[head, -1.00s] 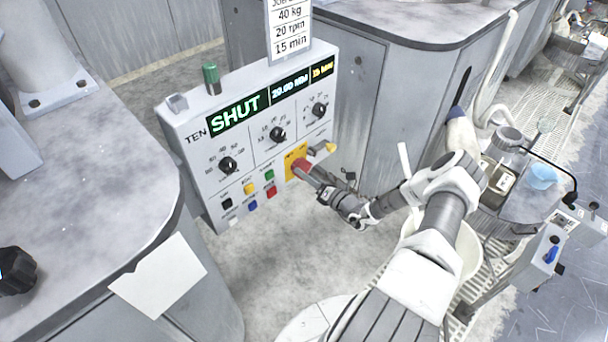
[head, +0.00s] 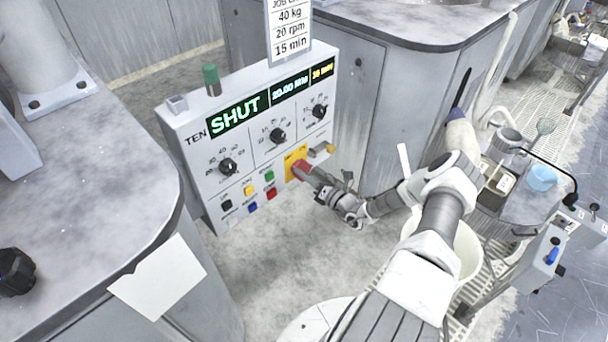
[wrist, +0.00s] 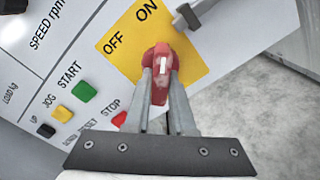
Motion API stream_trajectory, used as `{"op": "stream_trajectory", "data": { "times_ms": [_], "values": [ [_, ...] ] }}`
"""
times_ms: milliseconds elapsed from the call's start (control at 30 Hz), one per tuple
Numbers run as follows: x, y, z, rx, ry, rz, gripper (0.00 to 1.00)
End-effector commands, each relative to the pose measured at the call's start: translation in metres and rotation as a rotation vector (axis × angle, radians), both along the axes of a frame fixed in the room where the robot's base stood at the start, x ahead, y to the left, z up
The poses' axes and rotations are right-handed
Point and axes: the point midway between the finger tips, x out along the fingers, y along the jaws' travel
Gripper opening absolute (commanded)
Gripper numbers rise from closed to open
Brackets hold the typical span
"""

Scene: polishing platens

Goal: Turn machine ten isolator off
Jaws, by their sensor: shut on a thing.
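The machine ten isolator is a red handle (head: 299,167) on a yellow plate (head: 291,160) at the lower right of the grey control panel marked TEN (head: 180,145). In the wrist view the red handle (wrist: 158,51) sits on the yellow plate (wrist: 196,66), which reads OFF and ON. Its white mark points up the picture, nearer the word ON than OFF. My gripper (head: 307,172) reaches in from the right and is shut on the handle. In the wrist view its two fingers (wrist: 163,72) stand either side of the handle and hide part of it.
A green display (head: 238,115) reads SHUT. Dials and coloured buttons, including a red STOP button (wrist: 119,119), lie left of the handle. A white bucket (head: 467,250) stands under my arm.

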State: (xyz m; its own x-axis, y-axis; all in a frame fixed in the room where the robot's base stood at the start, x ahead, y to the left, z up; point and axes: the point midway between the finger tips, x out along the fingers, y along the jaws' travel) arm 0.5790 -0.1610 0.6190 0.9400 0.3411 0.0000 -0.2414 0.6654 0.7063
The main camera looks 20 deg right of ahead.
Motion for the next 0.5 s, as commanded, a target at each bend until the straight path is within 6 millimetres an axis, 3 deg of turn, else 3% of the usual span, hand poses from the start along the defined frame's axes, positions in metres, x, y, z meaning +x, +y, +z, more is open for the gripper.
{"op": "stream_trajectory", "data": {
  "times_ms": [267, 500],
  "values": [
    [-0.0001, -0.0004, -0.0001, -0.064, -0.023, 0.001, 0.00],
    [0.0004, -0.0013, -0.0005, -0.221, -0.079, 0.001, 0.00]
  ]
}}
